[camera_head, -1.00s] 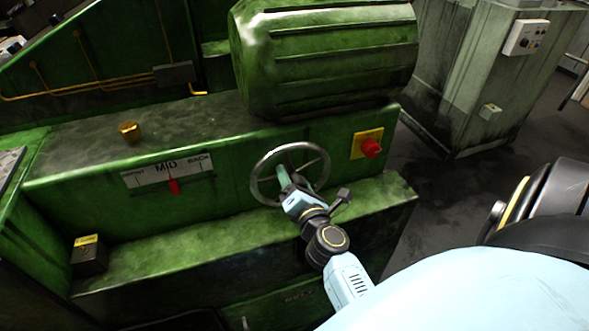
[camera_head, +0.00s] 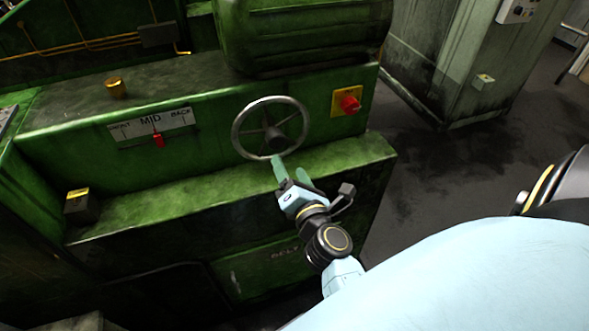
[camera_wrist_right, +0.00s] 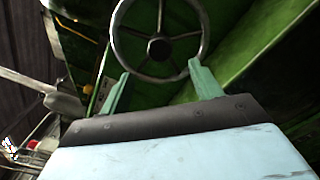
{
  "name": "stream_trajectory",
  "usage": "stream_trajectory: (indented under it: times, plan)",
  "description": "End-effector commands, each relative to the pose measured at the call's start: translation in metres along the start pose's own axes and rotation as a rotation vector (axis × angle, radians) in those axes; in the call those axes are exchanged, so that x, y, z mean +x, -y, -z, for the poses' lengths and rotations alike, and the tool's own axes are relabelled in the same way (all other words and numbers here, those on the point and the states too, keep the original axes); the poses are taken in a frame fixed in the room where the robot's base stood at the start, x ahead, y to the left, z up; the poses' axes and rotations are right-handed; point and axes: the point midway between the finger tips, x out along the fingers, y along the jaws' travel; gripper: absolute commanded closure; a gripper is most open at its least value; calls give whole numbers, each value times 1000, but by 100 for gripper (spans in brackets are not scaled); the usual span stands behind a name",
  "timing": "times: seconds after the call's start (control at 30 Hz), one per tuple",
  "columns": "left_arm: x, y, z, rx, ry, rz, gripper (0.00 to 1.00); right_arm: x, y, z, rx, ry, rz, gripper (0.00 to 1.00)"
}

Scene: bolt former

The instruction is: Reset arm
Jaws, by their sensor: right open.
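My right gripper (camera_head: 291,170) is open and empty, with its green fingers just below and in front of the handwheel. The spoked metal handwheel (camera_head: 300,117) is on the front face of the green machine (camera_head: 60,145). In the right wrist view, the two fingers (camera_wrist_right: 157,82) stand apart, with the handwheel (camera_wrist_right: 117,48) beyond them and nothing between them. I cannot tell from these views whether a fingertip touches the rim. My left gripper is not in view.
A red knob (camera_head: 349,104) on a yellow plate is right of the wheel. A scale plate (camera_head: 182,119) with a red pointer (camera_head: 158,140) at MID is to the left. A ledge (camera_head: 190,190) runs below. Open floor (camera_head: 450,190) lies right of the machine, before a grey-green cabinet (camera_head: 440,60).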

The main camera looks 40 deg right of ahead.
Motion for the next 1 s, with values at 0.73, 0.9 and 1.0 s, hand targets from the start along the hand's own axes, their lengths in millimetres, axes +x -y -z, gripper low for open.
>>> stream_trajectory:
  times: [0.73,0.9,1.0]
  plan:
    - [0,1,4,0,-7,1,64,0,2,4,-27,-10,1,36]
    - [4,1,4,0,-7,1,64,-5,26,64,-391,-148,-15,36]
    - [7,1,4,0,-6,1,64,-21,57,128,-803,-303,-83,36]
